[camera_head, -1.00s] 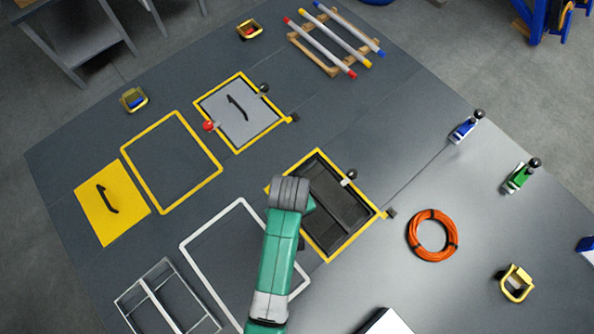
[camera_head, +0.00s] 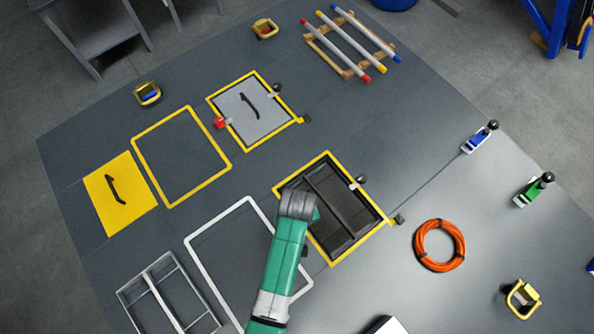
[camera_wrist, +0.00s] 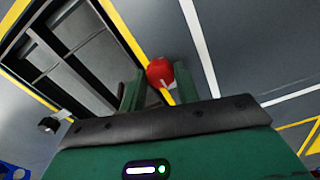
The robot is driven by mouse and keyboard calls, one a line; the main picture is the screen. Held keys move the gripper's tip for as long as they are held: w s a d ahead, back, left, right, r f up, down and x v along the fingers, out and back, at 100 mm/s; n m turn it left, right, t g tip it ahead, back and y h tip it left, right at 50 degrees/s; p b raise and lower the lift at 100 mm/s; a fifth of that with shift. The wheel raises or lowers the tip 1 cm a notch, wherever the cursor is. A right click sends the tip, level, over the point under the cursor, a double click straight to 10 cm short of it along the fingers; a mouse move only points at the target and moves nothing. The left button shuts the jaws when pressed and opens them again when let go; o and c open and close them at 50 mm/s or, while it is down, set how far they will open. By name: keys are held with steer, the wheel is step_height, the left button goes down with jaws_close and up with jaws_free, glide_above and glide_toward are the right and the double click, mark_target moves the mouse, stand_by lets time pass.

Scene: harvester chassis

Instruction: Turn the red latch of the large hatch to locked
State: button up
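The large open hatch bay (camera_head: 378,227) has a yellow rim and a dark, ribbed recess, and no lid covers it. Its red latch shows in the wrist view as a red ball knob (camera_wrist: 160,71) on a yellow stem, beside the yellow rim (camera_wrist: 125,35). My gripper (camera_wrist: 160,82) has one green finger on each side of the knob. I cannot tell whether the fingers press on it. In the head view my wrist (camera_head: 297,204) covers the bay's left corner and hides the red knob. A dark knob (camera_head: 360,180) stands at the bay's upper right edge.
A smaller hatch with a grey lid (camera_head: 235,110) has a red knob (camera_head: 219,122) and a dark knob (camera_head: 277,87). A yellow panel (camera_head: 135,205), an empty white frame (camera_head: 205,278) and an orange cable coil (camera_head: 422,255) lie around on the grey deck.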

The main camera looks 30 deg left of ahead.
steer(key=shift+c, duration=1)
steer(key=shift+r+m+p, duration=0.15)
steer(key=shift+m+p, duration=0.2)
steer(key=shift+m, duration=0.05)
steer(key=shift+m+p, duration=0.75)
steer(key=shift+m, duration=0.25)
steer(key=m+p, duration=0.2)
steer(key=m, duration=0.4)
steer(key=shift+p, duration=0.4)
steer(key=m+p, duration=0.1)
steer(key=m, duration=0.3)
steer(key=shift+m, duration=0.4)
steer(key=shift+m+p, duration=0.5)
steer(key=shift+m, duration=1.8)
